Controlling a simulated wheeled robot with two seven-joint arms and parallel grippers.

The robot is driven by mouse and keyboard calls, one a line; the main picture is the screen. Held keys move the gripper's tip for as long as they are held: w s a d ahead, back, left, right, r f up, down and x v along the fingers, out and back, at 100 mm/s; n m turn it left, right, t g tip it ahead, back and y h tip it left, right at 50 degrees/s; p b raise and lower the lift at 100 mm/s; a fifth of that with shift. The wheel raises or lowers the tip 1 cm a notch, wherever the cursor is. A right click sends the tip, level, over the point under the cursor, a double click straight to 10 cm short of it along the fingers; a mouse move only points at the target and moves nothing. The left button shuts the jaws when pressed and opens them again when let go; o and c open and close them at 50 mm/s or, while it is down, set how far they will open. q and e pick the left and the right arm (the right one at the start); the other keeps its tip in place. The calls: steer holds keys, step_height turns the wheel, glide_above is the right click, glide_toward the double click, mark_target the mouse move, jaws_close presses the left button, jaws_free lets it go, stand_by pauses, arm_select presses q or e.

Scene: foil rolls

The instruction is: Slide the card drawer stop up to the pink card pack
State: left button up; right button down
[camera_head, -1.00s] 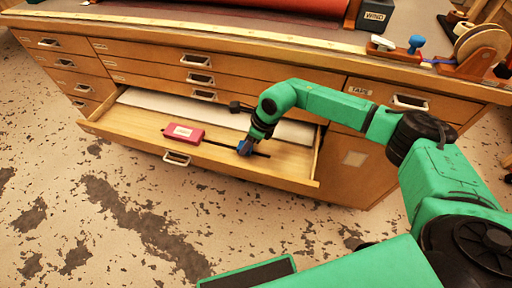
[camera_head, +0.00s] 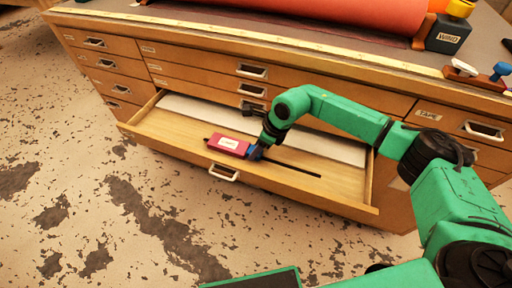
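The pink card pack (camera_head: 229,145) lies in the open drawer (camera_head: 181,138), with a pale label on top. The blue drawer stop (camera_head: 256,153) sits on a dark slot (camera_head: 296,169) in the drawer floor, right at the pack's right end. They look touching or nearly so; the gripper partly hides the gap. My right gripper (camera_head: 262,146) is down at the stop, and its fingers are too small and covered to tell whether they are closed on it. My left gripper is not in view.
The wooden cabinet has shut drawers above and beside the open one. A white sheet (camera_head: 335,148) lies at the drawer's back. A large red roll (camera_head: 340,20) and a dark WIND box (camera_head: 447,35) stand on top. The slot right of the stop is clear.

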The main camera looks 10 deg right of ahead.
steer(key=shift+c, duration=1.6)
jaws_free()
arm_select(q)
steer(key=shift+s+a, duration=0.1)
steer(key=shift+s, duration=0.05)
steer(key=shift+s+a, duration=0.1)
arm_select(e)
steer(key=shift+r, duration=0.1)
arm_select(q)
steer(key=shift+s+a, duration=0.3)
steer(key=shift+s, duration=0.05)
arm_select(e)
steer(key=v, duration=1.4)
steer(key=shift+r, duration=0.25)
arm_select(q)
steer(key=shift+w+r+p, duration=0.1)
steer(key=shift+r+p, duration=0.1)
steer(key=shift+p, duration=0.15)
arm_select(e)
steer(key=shift+d, duration=0.1)
